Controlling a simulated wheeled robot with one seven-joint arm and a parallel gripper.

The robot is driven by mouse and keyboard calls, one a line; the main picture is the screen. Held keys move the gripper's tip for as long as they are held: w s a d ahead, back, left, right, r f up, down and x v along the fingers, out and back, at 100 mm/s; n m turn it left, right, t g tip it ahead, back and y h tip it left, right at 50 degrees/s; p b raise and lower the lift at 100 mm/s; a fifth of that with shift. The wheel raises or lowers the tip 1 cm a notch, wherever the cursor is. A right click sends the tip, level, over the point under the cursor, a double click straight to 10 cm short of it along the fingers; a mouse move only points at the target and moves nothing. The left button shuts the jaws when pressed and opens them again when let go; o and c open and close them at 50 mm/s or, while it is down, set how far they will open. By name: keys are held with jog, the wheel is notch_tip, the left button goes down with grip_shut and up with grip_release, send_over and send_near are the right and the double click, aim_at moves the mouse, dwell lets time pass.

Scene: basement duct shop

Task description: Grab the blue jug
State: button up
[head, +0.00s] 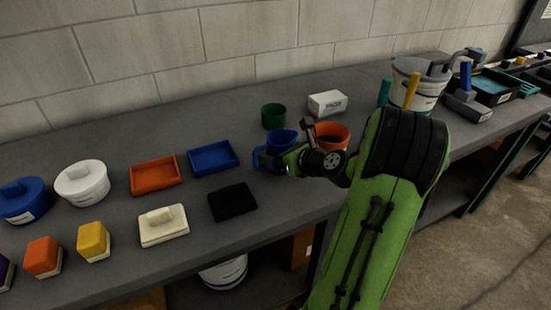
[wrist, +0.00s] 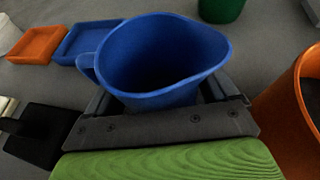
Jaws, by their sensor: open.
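The blue jug (head: 281,142) stands on the grey bench, partly hidden behind my gripper in the head view. In the wrist view the blue jug (wrist: 165,58) is upright, with its open mouth facing up and its handle on the left. My gripper (wrist: 165,105) is open and right at the near side of the jug. The jug's lower body sits between the two finger sides, and its base is hidden by the gripper. I cannot tell whether the fingers touch it. In the head view my gripper (head: 288,160) reaches in low from the right.
An orange container (head: 333,131) stands close on the right. A green cup (head: 273,116) and a white box (head: 327,103) are behind. A blue tray (head: 213,157), an orange tray (head: 155,176) and a black item (head: 232,202) lie to the left. The wall (head: 200,50) bounds the back.

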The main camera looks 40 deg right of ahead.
jog(key=shift+c, duration=0.5)
jog(key=c, duration=0.7)
jog(key=shift+r, duration=0.1)
